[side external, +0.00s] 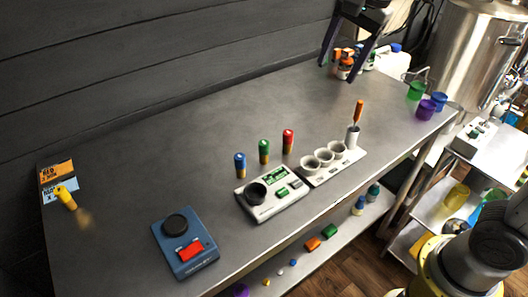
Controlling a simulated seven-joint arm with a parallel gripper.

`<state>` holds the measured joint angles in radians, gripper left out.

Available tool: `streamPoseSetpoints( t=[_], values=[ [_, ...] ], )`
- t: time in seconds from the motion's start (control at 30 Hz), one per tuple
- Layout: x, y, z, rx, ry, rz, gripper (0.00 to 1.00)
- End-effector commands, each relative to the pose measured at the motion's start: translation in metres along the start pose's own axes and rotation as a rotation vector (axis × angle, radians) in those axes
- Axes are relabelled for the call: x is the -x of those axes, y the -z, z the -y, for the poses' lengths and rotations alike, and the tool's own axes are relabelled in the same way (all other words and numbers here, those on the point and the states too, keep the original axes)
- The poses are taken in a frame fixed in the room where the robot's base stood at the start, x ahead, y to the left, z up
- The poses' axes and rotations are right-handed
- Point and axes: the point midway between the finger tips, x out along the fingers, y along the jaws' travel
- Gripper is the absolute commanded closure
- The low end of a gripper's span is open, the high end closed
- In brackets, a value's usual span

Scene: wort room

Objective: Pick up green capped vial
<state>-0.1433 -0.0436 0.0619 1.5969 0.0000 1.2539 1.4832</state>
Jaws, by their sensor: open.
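The green capped vial (264,152) stands upright on the grey metal bench. A blue capped vial (240,165) stands to its left and a red capped vial (288,141) to its right, each with a small gap. My gripper (346,72) is open and empty above the far right part of the bench, up and to the right of the vials. Its fingers point down and are well apart from the vials. No part of the green capped vial is hidden by my gripper.
In front of the vials are a white device (272,198) and a white holder with cups (335,165) and an orange-handled tool (357,112). A blue device (184,243) is front left. Bottles (345,68) stand behind my gripper.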

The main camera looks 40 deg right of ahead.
Motion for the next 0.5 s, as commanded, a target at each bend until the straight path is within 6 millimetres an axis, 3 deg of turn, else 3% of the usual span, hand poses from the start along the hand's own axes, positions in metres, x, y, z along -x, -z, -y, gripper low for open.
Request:
streamPoseSetpoints(
  t=[0.1,0.23,0.37,0.5],
  values=[
    [-0.033,-0.013,0.04,-0.074,-0.065,0.011,0.31],
    [-0.076,-0.029,0.072,-0.104,-0.133,0.016,0.31],
    [-0.119,-0.046,0.09,-0.075,-0.191,0.019,0.31],
    [-0.153,-0.059,0.09,-0.049,-0.248,0.019,0.31]
  ],
)
